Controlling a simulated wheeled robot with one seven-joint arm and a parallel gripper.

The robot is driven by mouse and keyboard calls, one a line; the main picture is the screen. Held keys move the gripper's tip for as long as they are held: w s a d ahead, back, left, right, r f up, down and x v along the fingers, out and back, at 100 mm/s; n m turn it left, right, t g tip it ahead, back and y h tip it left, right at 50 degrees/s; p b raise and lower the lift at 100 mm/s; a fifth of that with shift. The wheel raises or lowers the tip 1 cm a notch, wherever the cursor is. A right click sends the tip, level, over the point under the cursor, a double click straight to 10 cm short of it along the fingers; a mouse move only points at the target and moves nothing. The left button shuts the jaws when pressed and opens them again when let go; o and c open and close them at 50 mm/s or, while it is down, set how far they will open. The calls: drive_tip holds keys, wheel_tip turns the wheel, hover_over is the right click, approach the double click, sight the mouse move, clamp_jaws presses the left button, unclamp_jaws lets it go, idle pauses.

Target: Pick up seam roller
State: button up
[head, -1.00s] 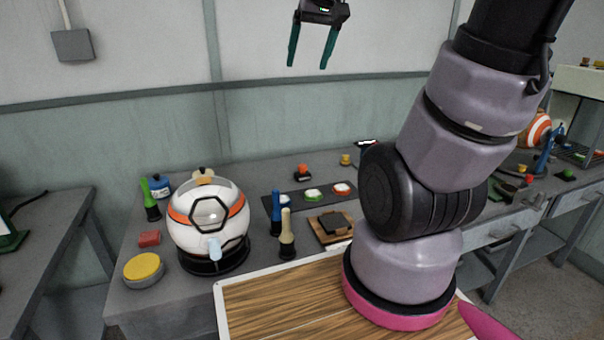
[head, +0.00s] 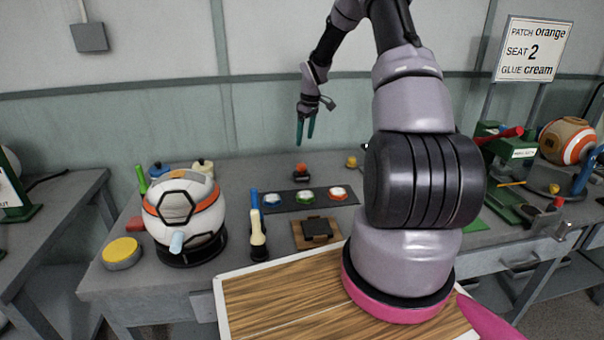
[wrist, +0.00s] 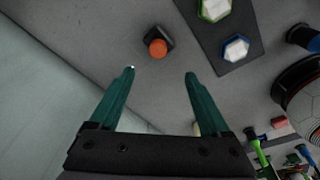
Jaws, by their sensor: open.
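I cannot tell for sure which thing is the seam roller. A small black block with an orange knob (head: 301,171) stands at the back of the grey bench; in the wrist view the orange-topped block (wrist: 157,47) shows just beyond and between my fingertips. My gripper (head: 306,137) is open and empty, pointing down above the back of the bench, apart from everything. Its two teal fingers show in the wrist view (wrist: 159,73). A cream-handled tool (head: 257,228) and a blue-handled tool (head: 254,201) stand upright close together near the bench front.
A white and orange ball (head: 198,217) sits on a black ring at left. A dark mat (head: 322,201) holds blue, green and orange-rimmed pieces. A wooden board (head: 303,240) carries a black block. A yellow-topped round tin (head: 121,251) is at front left. A sign (head: 533,48) stands at right.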

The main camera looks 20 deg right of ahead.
sight(301, 164)
drive_tip(key=f, duration=0.3)
drive_tip(key=shift+w+d+f+n, duration=0.25)
drive_tip(key=shift+w+d+n, duration=0.05)
drive_tip(key=shift+w, duration=0.1)
drive_tip(key=f, duration=0.3)
drive_tip(key=w+a+f, duration=0.1)
drive_tip(key=f, duration=0.6)
drive_tip(key=shift+w+a, duration=0.15)
drive_tip(key=shift+w, duration=0.05)
clamp_jaws()
